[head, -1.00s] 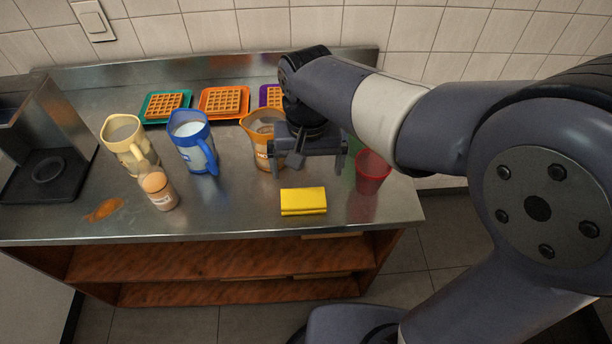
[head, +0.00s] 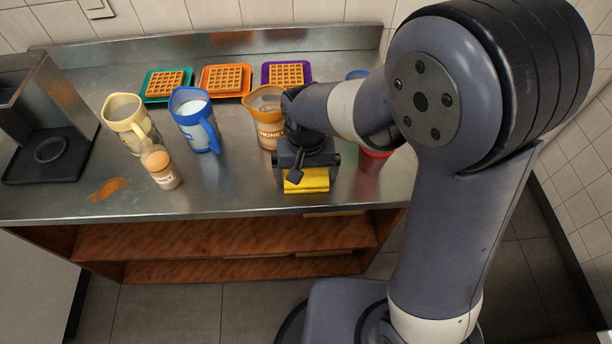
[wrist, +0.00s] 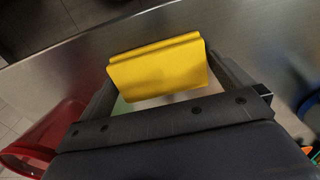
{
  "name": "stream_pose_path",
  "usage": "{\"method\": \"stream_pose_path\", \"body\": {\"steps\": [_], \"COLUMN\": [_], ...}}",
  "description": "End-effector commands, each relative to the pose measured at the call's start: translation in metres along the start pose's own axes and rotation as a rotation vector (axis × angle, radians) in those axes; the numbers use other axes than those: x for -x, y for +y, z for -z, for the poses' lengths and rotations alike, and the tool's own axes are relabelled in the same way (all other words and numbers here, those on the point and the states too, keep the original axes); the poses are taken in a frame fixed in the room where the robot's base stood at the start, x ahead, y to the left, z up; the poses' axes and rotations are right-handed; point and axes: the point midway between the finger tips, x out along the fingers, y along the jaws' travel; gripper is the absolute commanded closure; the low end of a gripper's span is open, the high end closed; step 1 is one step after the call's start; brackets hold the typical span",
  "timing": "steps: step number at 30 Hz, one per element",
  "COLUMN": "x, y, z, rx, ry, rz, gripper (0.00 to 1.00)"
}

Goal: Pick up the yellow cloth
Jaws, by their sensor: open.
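The folded yellow cloth (head: 306,181) lies flat on the metal counter near its front edge, partly hidden by my gripper in the head view. My gripper (head: 307,178) is above it, pointing down. In the wrist view the cloth (wrist: 158,68) lies between and a little beyond the two open fingers of my gripper (wrist: 160,85). The right finger is close beside the cloth's right edge; the left finger is near its lower left. I cannot tell whether either touches it. The gripper holds nothing.
A red cup (head: 372,160) stands just right of my gripper, and an orange pitcher (head: 268,112) close behind. A blue pitcher (head: 196,122), cream pitcher (head: 128,120) and small shaker (head: 160,168) stand left. An orange-brown spill (head: 108,189) lies at front left. The counter left of the cloth is clear.

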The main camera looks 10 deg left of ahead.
Motion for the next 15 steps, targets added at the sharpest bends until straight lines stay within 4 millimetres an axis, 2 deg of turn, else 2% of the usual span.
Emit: {"method": "stream_pose_path", "body": {"steps": [6, 15], "x": [-0.0008, -0.0006], "y": [0.0001, 0.0001], "z": [0.0, 0.0], "rx": [0.0, 0.0], "ry": [0.0, 0.0], "rz": [0.0, 0.0], "gripper": [0.0, 0.25]}}
